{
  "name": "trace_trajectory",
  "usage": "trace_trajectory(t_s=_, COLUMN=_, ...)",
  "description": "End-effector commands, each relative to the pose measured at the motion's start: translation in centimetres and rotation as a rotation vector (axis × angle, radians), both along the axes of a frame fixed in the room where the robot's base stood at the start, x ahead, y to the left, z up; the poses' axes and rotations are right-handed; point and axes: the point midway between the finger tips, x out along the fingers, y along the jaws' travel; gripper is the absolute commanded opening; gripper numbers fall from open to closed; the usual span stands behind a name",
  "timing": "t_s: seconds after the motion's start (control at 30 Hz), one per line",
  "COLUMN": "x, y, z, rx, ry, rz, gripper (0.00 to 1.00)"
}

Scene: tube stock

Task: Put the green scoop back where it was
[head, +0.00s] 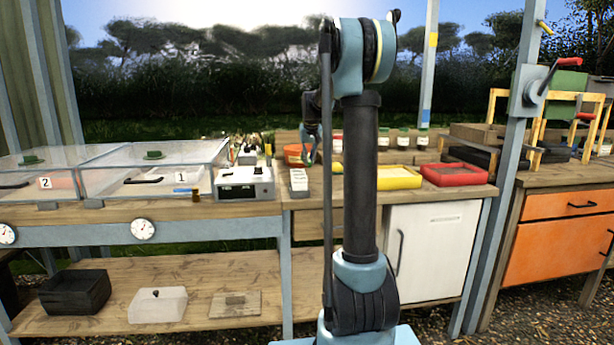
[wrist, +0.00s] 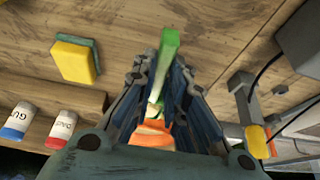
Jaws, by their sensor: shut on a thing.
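The green scoop (wrist: 170,48) is between the fingers of my gripper (wrist: 167,85) in the wrist view. Its green upper end sticks out past the fingertips, and its lower part is mostly hidden by the fingers. An orange pot (wrist: 152,135) shows behind and between the fingers. In the head view my gripper (head: 311,150) is at the right side of the orange pot (head: 294,154) on the bench. I cannot tell there whether the scoop is inside the pot or above it.
A yellow and green sponge (wrist: 76,60) and labelled jars (wrist: 17,122) are nearby. A white device (head: 245,183), a yellow tray (head: 398,178) and a red tray (head: 454,175) stand on the bench. Clear boxes (head: 150,172) are at left. A lamp-like metal fixture (wrist: 243,85) is close at right.

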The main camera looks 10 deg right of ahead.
Motion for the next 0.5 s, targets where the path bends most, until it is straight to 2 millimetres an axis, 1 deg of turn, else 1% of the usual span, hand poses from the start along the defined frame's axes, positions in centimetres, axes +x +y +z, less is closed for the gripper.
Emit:
trace_trajectory(t_s=0.03, x=0.0, y=0.0, z=-0.8, rx=0.000, ry=0.000, rz=0.000, gripper=0.00)
trace_trajectory(t_s=0.1, x=0.0, y=0.0, z=-1.6, rx=0.000, ry=0.000, rz=0.000, gripper=0.00)
trace_trajectory(t_s=0.27, x=0.0, y=0.0, z=-2.4, rx=0.000, ry=0.000, rz=0.000, gripper=0.00)
trace_trajectory(t_s=0.37, x=0.0, y=0.1, z=-3.3, rx=0.000, ry=0.000, rz=0.001, gripper=0.00)
trace_trajectory(t_s=0.5, x=0.1, y=0.2, z=-5.2, rx=0.000, ry=0.000, rz=0.002, gripper=0.00)
